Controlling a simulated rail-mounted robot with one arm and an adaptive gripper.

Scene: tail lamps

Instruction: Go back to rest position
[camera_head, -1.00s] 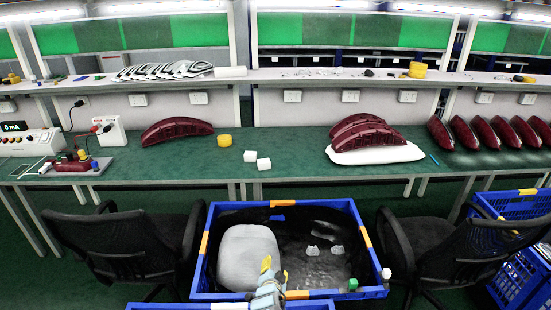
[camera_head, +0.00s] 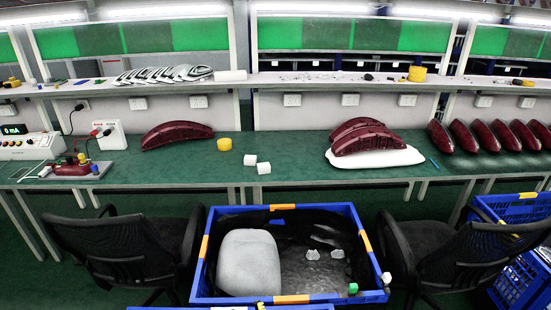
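My gripper is almost entirely out of the head view. A single dark red tail lamp (camera_head: 177,135) lies on the green table (camera_head: 300,178). More red lamps (camera_head: 372,140) rest on a white pad (camera_head: 400,157).
Several red lamps (camera_head: 465,134) line the table's right end. A yellow roll (camera_head: 224,144) and two white cubes (camera_head: 250,160) sit mid-table. Test equipment (camera_head: 28,146) is at left. Black chairs (camera_head: 125,250) flank the crate, and another blue crate (camera_head: 522,210) stands at right.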

